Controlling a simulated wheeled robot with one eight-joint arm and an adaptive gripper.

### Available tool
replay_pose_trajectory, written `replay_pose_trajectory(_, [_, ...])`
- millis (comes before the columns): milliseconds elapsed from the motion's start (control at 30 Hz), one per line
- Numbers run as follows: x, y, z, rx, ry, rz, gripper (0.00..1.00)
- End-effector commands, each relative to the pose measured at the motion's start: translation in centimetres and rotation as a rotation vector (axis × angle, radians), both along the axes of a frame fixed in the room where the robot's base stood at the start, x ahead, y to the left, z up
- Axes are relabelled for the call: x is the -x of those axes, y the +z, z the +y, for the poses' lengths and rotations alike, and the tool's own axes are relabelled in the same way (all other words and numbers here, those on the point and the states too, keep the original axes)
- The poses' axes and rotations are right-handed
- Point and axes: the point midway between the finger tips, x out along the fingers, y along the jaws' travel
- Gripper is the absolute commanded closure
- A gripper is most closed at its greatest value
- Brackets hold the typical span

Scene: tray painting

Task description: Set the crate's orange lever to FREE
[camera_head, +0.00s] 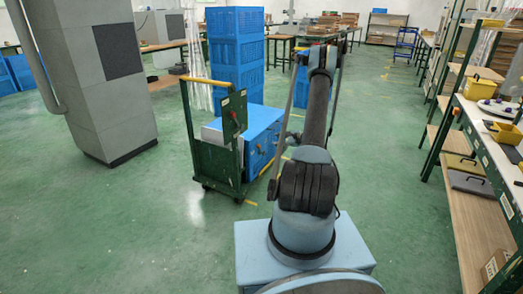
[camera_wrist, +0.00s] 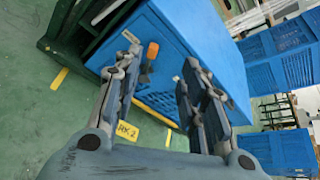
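The blue crate (camera_head: 262,133) sits on a green cart (camera_head: 220,140) with a yellow handle bar. In the wrist view the crate (camera_wrist: 195,45) fills the upper middle, seen tilted. Its orange lever (camera_wrist: 152,50) shows on the crate's face, close to the left fingertip in the picture. My gripper (camera_wrist: 161,52) is open and empty, with its fingers spread and the lever seen between them. I cannot tell whether the left finger touches the lever. The lever's setting and any FREE marking cannot be read. In the head view my arm hides part of the crate's front.
Tall stacked blue crates (camera_head: 236,50) stand behind the cart. A grey pillar (camera_head: 105,80) is at left. A shelf bench (camera_head: 478,180) with trays runs along the right. Green floor is clear at front left.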

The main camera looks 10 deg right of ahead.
Motion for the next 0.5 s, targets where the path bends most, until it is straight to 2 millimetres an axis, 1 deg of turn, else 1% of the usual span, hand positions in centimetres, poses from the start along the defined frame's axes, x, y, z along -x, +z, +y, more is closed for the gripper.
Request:
replay_pose_trajectory(33, [-0.1,-1.3,-0.5,-0.025,-0.016,0.002,0.62])
replay_pose_trajectory(100, [-0.2,-2.7,-0.9,-0.056,-0.034,0.007,0.62])
replay_pose_trajectory(200, [-0.2,-4.2,-1.3,-0.091,-0.051,0.01,0.62])
replay_pose_trajectory(367, [-0.2,-5.3,-1.5,-0.119,-0.066,0.013,0.62])
replay_pose_trajectory(500, [-0.8,-5.7,-1.0,-0.124,-0.066,0.013,0.62])
